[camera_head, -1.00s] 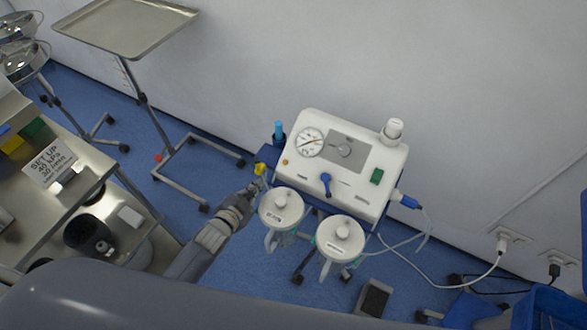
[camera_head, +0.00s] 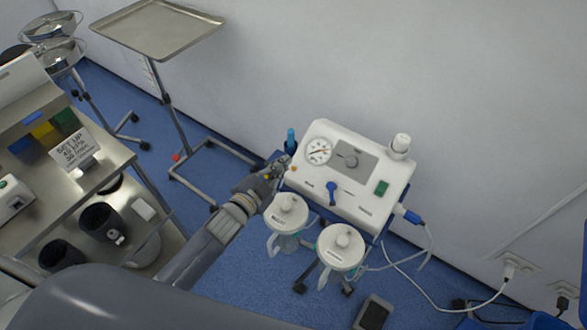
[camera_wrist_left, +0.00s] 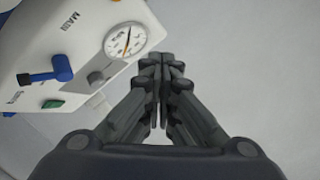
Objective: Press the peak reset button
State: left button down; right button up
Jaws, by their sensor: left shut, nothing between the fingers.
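The white suction unit (camera_head: 345,190) stands against the wall with a round pressure gauge (camera_head: 319,151) on its sloped front panel; the gauge also shows in the left wrist view (camera_wrist_left: 125,41). A tiny orange button (camera_head: 294,168) sits at the panel's left edge, below and left of the gauge. I cannot read a label on it. My left gripper (camera_head: 283,161) is shut and empty, its fingertips close beside this left edge near the button; contact cannot be told. In the left wrist view the closed fingers (camera_wrist_left: 162,62) are right of the gauge.
A blue lever (camera_head: 332,190) and green switch (camera_head: 381,188) are on the panel. Two lidded canisters (camera_head: 286,211) (camera_head: 341,244) stand in front, close to my left arm. A steel tray stand (camera_head: 158,34) and a cart (camera_head: 110,165) stand left. A white cable (camera_head: 445,303) runs right.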

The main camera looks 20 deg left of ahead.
aim_at(294, 169)
pick_arm(q)
jog(key=w+d+f+b, duration=0.1)
jog(key=w+f+b, duration=0.3)
jog(key=f+b, duration=0.3)
jog(key=shift+w+d, duration=0.35)
jog(key=shift+w, duration=0.05)
dwell(1.2)
jog(key=shift+w+d+f+b, duration=0.1)
jog(key=shift+w+f+b, duration=0.1)
jog(key=shift+f+b, duration=0.25)
jog(key=shift+r, duration=0.1)
